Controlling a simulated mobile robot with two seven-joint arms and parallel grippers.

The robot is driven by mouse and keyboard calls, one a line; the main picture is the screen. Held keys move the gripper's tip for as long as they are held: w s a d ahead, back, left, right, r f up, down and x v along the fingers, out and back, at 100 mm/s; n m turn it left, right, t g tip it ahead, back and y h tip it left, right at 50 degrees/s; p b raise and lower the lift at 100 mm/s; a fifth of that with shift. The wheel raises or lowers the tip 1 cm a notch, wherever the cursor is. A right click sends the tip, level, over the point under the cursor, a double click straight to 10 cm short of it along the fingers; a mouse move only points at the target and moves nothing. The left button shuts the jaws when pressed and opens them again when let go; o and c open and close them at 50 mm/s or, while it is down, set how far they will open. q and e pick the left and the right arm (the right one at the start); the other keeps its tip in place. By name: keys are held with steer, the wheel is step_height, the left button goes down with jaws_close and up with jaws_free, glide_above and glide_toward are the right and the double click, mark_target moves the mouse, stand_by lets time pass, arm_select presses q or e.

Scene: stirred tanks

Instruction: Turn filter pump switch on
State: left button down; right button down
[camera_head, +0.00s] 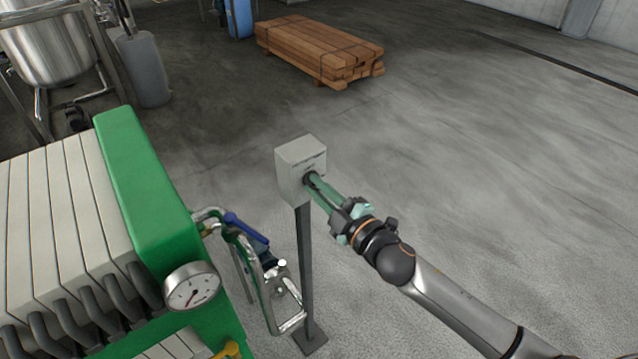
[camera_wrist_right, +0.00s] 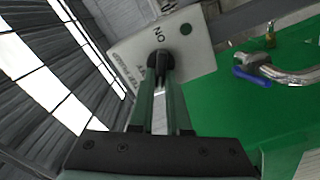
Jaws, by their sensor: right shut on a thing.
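The filter pump switch is a pale grey box (camera_head: 298,152) on a dark post in the head view. In the right wrist view the box (camera_wrist_right: 200,55) shows tilted, with an "ON" mark, partly hidden lettering and a green round spot. A black knob (camera_wrist_right: 160,60) sits on its face. My right gripper (camera_head: 312,181) reaches the box face from the right. Its green fingers are shut on the knob, as the right wrist view (camera_wrist_right: 160,72) also shows. The fingers hide part of the knob, and its exact angle cannot be told. My left gripper is not in view.
A green filter press (camera_head: 150,190) with pale plates and a gauge (camera_head: 192,287) stands left of the box. Bent pipes with a blue-handled valve (camera_head: 246,228) lie between them. Stacked timber (camera_head: 315,50) lies behind. The floor to the right is clear.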

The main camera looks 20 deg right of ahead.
steer(key=n, duration=0.6)
steer(key=shift+a+f+p, duration=0.1)
steer(key=shift+f+p, duration=0.15)
steer(key=shift+p, duration=0.1)
stand_by(0.4)
steer(key=c, duration=0.9)
jaws_free()
steer(key=shift+s+f, duration=0.1)
steer(key=shift+b+v, duration=1.4)
steer(key=shift+v, duration=4.8)
